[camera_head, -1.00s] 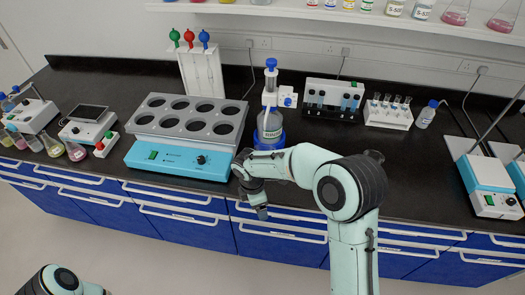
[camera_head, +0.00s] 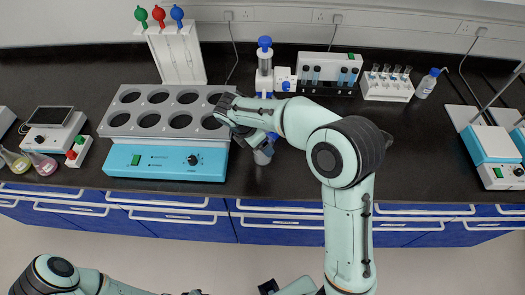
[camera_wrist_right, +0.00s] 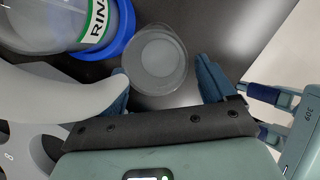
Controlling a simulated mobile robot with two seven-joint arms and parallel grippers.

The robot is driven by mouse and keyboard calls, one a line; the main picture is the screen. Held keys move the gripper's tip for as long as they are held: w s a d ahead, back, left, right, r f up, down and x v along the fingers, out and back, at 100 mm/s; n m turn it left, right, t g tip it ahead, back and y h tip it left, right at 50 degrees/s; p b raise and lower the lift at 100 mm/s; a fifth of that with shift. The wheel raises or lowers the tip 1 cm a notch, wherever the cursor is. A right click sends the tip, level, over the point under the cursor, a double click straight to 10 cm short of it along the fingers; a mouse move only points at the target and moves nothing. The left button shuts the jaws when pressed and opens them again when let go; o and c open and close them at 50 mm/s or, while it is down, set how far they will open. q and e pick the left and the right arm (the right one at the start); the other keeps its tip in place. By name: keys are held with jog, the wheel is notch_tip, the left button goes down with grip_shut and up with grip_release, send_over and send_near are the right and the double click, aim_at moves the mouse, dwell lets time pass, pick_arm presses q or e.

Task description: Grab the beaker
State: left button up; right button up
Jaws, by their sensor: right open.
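A small clear glass beaker (camera_wrist_right: 156,58) stands on the black bench in the right wrist view, seen from above. In the head view the beaker (camera_head: 262,157) shows only partly, below my right gripper (camera_head: 262,140). In the wrist view my right gripper (camera_wrist_right: 162,80) is open, with its two blue fingertips on either side of the beaker's near side. I see no contact with the glass. My left arm enters at the bottom left of the head view; its gripper is not clearly in view.
A blue block heater with a grey well plate (camera_head: 165,155) is just left of my right gripper. Tube racks (camera_head: 387,86) stand behind to the right.

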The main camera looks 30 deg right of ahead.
jog(key=x, duration=0.5)
jog(key=shift+w+d+f, duration=0.2)
jog(key=shift+w+f, duration=0.05)
jog(key=c, duration=0.9)
jog(key=shift+r, duration=0.1)
jog(key=shift+r, duration=0.1)
